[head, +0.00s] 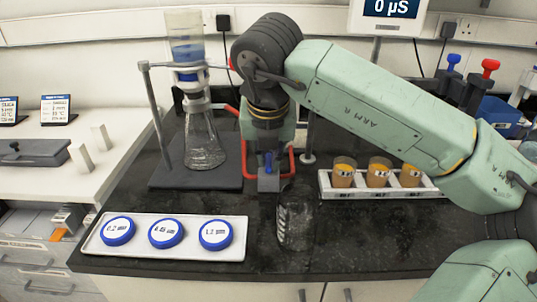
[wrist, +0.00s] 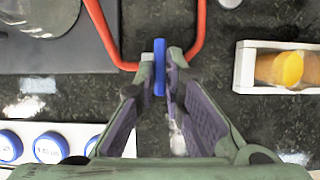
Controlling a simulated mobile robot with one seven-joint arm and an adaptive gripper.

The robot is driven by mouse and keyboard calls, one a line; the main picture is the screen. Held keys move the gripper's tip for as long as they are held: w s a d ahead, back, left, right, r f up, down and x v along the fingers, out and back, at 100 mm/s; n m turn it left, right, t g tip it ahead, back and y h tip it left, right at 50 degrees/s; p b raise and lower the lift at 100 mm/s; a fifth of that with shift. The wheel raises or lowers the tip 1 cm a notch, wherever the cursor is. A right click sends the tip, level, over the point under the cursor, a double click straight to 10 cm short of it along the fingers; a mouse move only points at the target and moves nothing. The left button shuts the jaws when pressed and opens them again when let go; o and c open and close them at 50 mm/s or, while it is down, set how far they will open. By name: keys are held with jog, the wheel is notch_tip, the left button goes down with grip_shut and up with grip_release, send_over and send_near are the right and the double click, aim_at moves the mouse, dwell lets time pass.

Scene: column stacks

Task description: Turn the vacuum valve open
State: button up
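The vacuum valve (head: 268,183) is a small grey block with an upright blue handle (head: 268,162), joined to red tubing (head: 291,165) on the dark bench. In the wrist view the blue handle (wrist: 159,68) stands upright between the tips of my gripper (wrist: 160,62). Both fingertips close in on its sides with no clear gap, so my gripper looks shut on it. In the head view my wrist hangs over the valve, and my fingers are hard to make out there. The red tubing also shows in the wrist view (wrist: 199,38).
A filter flask (head: 204,140) with a funnel stands on a dark base at left. A clear glass vessel (head: 296,220) stands in front of the valve. A white tray (head: 165,252) holds blue-rimmed discs. A white rack (head: 342,193) holds orange cups at right.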

grip_shut()
jog(key=n+b, duration=0.1)
jog(key=n+y+b, duration=0.1)
jog(key=shift+d+f+n, duration=0.15)
jog(key=shift+d+n, duration=0.05)
jog(key=shift+n, duration=0.2)
jog(key=n+y, duration=0.1)
jog(key=n, duration=0.1)
jog(key=n+g+y+b, duration=0.1)
jog(key=n, duration=0.2)
jog(key=shift+w+d, duration=0.15)
jog(key=shift+d, duration=0.05)
jog(key=n, duration=0.2)
jog(key=n+g+y, duration=0.1)
jog(key=n, duration=0.2)
jog(key=shift+w+d+r+g+p, duration=0.1)
jog(key=shift+w+r+g+p, duration=0.1)
jog(key=shift+g+p, duration=0.1)
jog(key=shift+w+d+n+g+p, duration=0.1)
jog(key=shift+n+g+p, duration=0.35)
jog(key=shift+n, duration=0.85)
jog(key=shift+w+n+g+p, duration=0.1)
jog(key=shift+n+g+p, duration=0.3)
jog(key=shift+n, duration=0.9)
